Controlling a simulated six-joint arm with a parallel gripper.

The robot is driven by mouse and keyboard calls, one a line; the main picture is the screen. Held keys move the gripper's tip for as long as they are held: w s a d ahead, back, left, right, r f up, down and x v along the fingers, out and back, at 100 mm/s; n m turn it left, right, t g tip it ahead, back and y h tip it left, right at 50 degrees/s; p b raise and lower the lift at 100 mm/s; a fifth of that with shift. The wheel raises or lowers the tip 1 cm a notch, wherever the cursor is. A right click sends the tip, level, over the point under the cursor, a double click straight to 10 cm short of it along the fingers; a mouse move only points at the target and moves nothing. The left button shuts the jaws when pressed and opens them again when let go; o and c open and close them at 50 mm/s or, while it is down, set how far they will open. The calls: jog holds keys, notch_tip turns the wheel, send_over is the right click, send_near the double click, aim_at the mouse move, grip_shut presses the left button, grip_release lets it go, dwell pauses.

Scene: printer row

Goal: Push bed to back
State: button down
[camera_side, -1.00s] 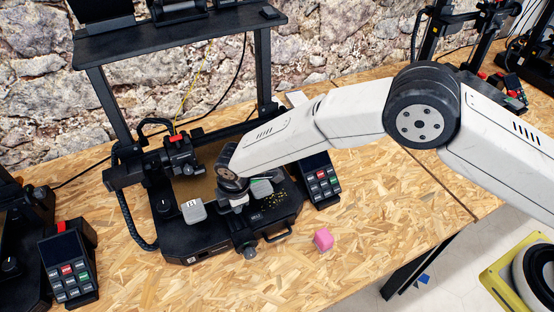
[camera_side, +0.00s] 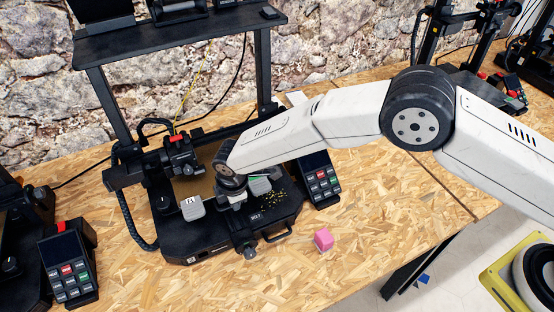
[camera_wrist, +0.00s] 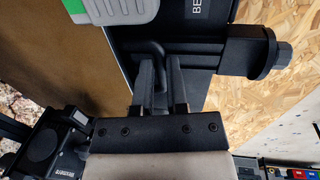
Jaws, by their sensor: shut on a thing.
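The printer bed, a brown plate (camera_side: 197,187), sits on the black printer base in the middle of the side view, partly hidden by my arm. It also shows as a brown surface (camera_wrist: 65,50) on the left of the wrist view. My gripper (camera_side: 238,203) is at the bed's front edge, its fingers pointing down. In the wrist view my gripper (camera_wrist: 160,70) has its two dark fingers around a small black loop-like handle (camera_wrist: 155,48) beside the bed's edge, shut on it. Two grey blocks sit at the bed's front, one plain (camera_side: 192,208) and one with green (camera_side: 261,185).
The print head (camera_side: 181,155) hangs over the bed's left part from the black frame. A control screen (camera_side: 318,180) stands right of the printer. A pink cube (camera_side: 323,239) lies on the table in front. A dark knob (camera_wrist: 283,54) sticks out from the printer's front.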

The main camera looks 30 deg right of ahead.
jog(key=shift+w+a, duration=0.1)
jog(key=shift+w, duration=3.1)
jog(key=c, duration=0.6)
grip_release()
jog(key=shift+c, duration=0.2)
jog(key=shift+r, duration=0.2)
jog(key=shift+s+r, duration=0.25)
jog(key=shift+r, duration=1)
jog(key=shift+s+r, duration=0.2)
jog(key=shift+r, duration=1)
jog(key=shift+s+r, duration=0.25)
jog(key=shift+r, duration=1)
